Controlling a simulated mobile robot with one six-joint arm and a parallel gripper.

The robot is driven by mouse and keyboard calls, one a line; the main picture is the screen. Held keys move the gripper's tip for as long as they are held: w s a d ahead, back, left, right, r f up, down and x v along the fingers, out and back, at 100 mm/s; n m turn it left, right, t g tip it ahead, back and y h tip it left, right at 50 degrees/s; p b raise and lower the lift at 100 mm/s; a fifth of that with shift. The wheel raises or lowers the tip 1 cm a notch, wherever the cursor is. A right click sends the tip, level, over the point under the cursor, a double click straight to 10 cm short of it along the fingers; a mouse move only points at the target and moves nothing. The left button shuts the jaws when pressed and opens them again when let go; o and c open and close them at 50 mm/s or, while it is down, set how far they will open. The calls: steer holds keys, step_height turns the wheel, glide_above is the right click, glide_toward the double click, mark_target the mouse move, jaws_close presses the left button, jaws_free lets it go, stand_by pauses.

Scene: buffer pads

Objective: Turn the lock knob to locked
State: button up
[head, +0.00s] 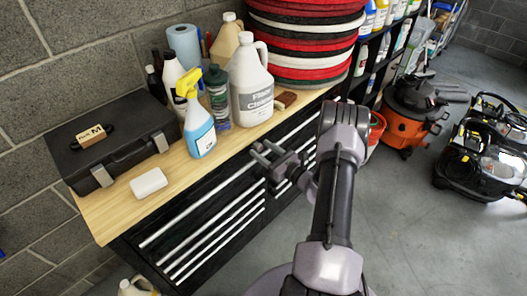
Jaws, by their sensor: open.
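My gripper (264,153) is in front of the dark drawer cabinet (190,236), near the front edge of its wooden top (112,213). It points left in the picture, and its jaws are open with nothing seen between them. I cannot make out a lock knob in this view. The gripper and my arm cover part of the cabinet front, where long pale drawer handles run. I cannot tell whether the gripper touches the cabinet.
On the top stand a black case (110,140), a white block (149,184), a blue spray bottle (198,125), a white jug (251,85) and stacked red and black pads (305,45). An orange vacuum (410,112) and a black machine (487,145) stand right, beyond clear floor.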

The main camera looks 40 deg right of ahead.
jaws_close()
stand_by(0.3)
steer(key=m, duration=0.4)
steer(key=shift+d, duration=0.1)
steer(key=m+p, duration=0.1)
steer(key=m, duration=0.3)
steer(key=shift+m, duration=0.4)
steer(key=m, duration=0.4)
steer(key=shift+f+m+p, duration=0.15)
steer(key=shift+m+p, duration=0.35)
steer(key=shift+m, duration=2.2)
